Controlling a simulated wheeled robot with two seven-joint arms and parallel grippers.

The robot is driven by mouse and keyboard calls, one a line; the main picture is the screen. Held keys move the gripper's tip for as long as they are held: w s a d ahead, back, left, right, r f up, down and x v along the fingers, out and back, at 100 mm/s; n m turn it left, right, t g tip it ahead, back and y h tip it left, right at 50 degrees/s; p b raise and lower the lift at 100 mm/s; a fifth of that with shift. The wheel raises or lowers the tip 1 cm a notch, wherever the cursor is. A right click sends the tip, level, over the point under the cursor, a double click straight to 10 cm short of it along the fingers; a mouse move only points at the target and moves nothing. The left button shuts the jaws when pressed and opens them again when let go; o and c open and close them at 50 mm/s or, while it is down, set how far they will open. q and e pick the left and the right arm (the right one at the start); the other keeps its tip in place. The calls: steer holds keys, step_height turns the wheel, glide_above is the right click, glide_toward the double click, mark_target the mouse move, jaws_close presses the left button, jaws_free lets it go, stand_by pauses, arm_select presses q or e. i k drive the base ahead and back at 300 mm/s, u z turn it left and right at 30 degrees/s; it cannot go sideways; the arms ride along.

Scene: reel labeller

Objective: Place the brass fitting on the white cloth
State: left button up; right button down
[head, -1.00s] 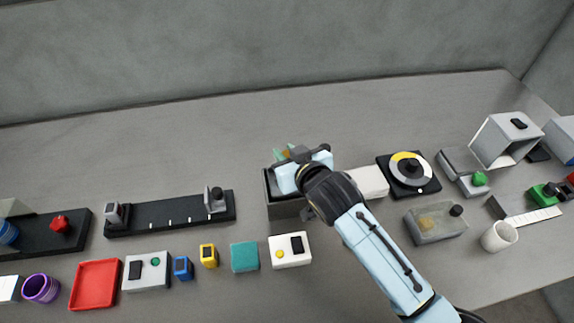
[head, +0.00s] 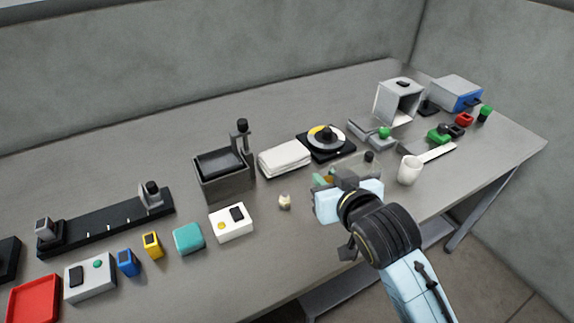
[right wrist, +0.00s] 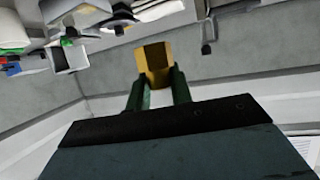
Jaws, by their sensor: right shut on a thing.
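The white cloth (head: 285,159) lies folded on the table in the head view, between a dark grey bin and a black dial. My right gripper (head: 330,175) is to the right of the cloth and nearer the table's front edge. In the right wrist view its two green fingers (right wrist: 158,92) are shut on the brass fitting (right wrist: 155,64), a gold-coloured hexagonal piece that sticks out beyond the fingertips. In the head view the fitting is hard to make out at the gripper. My left gripper is not in view.
The dark grey bin (head: 222,180) with an upright post stands left of the cloth. The black dial (head: 326,141) stands right of it. A small pale piece (head: 285,201) is on the table in front. A white cup (head: 409,170) stands to the right. A translucent block is partly behind my gripper.

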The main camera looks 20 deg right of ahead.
mark_target(282, 153)
steer(key=k, duration=1.2)
steer(key=z, duration=0.5)
steer(key=i, duration=1.75)
steer(key=u, duration=0.8)
